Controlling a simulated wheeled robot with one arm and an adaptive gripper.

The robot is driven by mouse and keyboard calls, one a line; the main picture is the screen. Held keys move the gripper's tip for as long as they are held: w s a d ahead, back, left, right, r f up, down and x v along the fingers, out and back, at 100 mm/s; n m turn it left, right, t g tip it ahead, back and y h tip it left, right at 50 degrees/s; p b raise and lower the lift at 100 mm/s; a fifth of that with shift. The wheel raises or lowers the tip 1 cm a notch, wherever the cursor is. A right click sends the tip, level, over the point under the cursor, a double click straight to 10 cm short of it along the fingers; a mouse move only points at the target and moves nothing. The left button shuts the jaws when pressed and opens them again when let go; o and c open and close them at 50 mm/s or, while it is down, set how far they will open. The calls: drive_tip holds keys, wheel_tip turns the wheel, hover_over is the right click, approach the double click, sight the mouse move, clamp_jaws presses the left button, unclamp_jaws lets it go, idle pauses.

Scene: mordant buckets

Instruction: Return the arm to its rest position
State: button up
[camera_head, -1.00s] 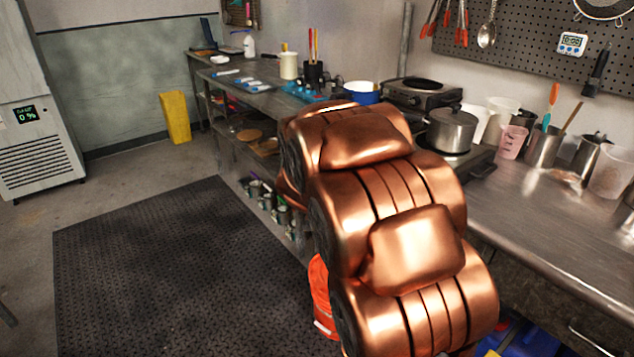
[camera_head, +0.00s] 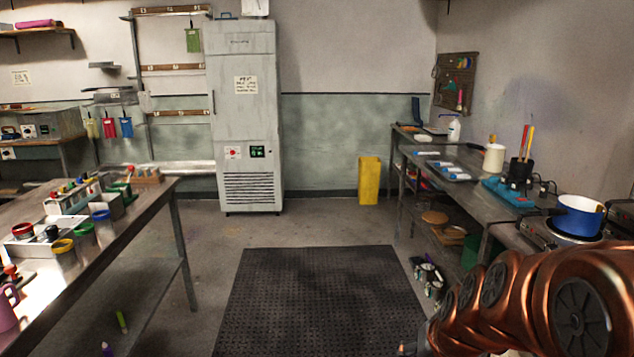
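My copper-coloured arm shows at the lower right of the head view, folded low beside the right-hand bench (camera_head: 500,235). Its end runs toward the bottom edge of the picture. My gripper cannot be made out, so its fingers and anything in them are hidden.
A black floor mat (camera_head: 310,300) lies in the open middle. A steel table (camera_head: 140,215) with small pots stands at left. A grey cabinet (camera_head: 243,120) and a yellow bin (camera_head: 369,180) stand at the back. A blue pot (camera_head: 577,216) sits on the right bench.

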drive_tip(key=s+r+n+g+p, duration=0.1)
drive_tip(key=s+g, duration=0.2)
drive_tip(key=s, duration=0.9)
drive_tip(key=s+a+r+n+g+h+p, duration=0.1)
drive_tip(key=s+g, duration=0.3)
drive_tip(key=s, duration=0.8)
drive_tip(key=shift+s+r+n+p, duration=0.4)
drive_tip(key=shift+r, duration=0.2)
drive_tip(key=shift+a, duration=0.1)
drive_tip(key=shift+c, duration=0.2)
